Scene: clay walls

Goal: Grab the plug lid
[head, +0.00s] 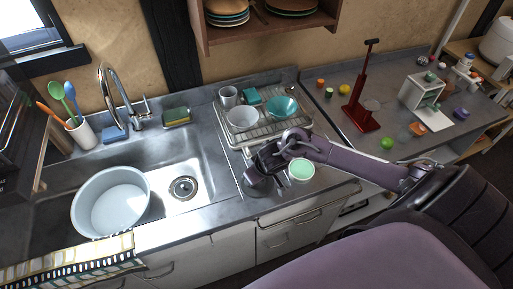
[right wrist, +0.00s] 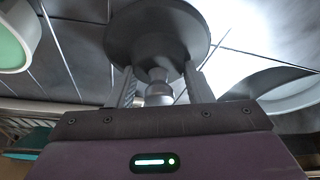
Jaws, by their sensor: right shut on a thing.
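The plug lid (right wrist: 157,30) is a dark grey round disc with a narrow stepped knob. In the right wrist view its knob is between the two fingers of my right gripper (right wrist: 160,82), which is shut on it. In the head view my right gripper (head: 258,178) is over the counter between the sink and the front edge of the drying rack. The lid is mostly hidden there by the gripper. Whether the lid touches the counter I cannot tell. My left gripper is not in view.
The sink (head: 60,185) with an open drain (head: 183,188) and a large white basin (head: 110,203) is to the left. A mint-green cup (head: 301,170) stands close right of the gripper. Behind is a drying rack (head: 268,130) with bowls. A red press (head: 361,110) stands farther right.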

